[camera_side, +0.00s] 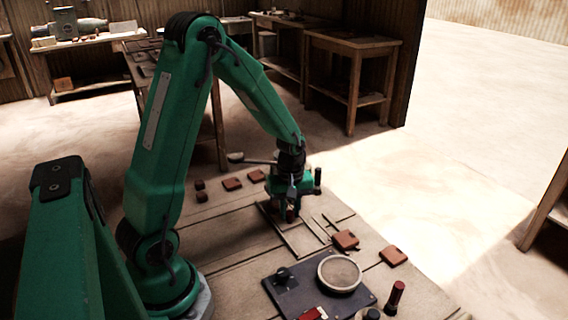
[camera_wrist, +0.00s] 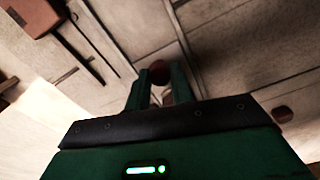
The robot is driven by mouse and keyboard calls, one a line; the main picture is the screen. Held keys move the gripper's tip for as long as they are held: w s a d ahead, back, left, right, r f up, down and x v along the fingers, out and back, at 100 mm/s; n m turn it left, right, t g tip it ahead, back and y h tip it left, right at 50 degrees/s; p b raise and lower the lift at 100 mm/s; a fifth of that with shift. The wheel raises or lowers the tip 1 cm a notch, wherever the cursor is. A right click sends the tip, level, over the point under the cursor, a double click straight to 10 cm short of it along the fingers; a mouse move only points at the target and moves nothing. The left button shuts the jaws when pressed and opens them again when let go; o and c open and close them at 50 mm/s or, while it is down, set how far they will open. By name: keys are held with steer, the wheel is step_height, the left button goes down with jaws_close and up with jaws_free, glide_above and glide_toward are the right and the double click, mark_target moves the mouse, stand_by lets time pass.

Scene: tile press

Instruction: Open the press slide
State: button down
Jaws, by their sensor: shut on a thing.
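My gripper (camera_side: 287,206) points down over the work table, near its far side. It is shut on a small dark red knob (camera_side: 291,215), which shows as a round brownish end between the two green fingers in the wrist view (camera_wrist: 159,72). The knob stands by thin flat rails (camera_side: 295,240) on the table top. The fingers and wrist hide what the knob is fixed to, and I cannot tell how far any slide is out. A dark plate (camera_side: 280,292) with a pale round ring (camera_side: 340,274) lies nearer the camera.
Reddish-brown tiles lie left of my gripper (camera_side: 232,184) and right of it (camera_side: 345,240), (camera_side: 393,256). A dark upright peg (camera_side: 318,181) stands close to its right. A red-handled piece (camera_side: 396,296) stands at the front right. The table's left boards are mostly clear.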

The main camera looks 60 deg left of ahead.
steer(key=d, duration=0.9)
steer(key=c, duration=1.2)
jaws_free()
steer(key=shift+r, duration=0.15)
step_height(320, 180, up, 8)
steer(key=shift+f, duration=0.2)
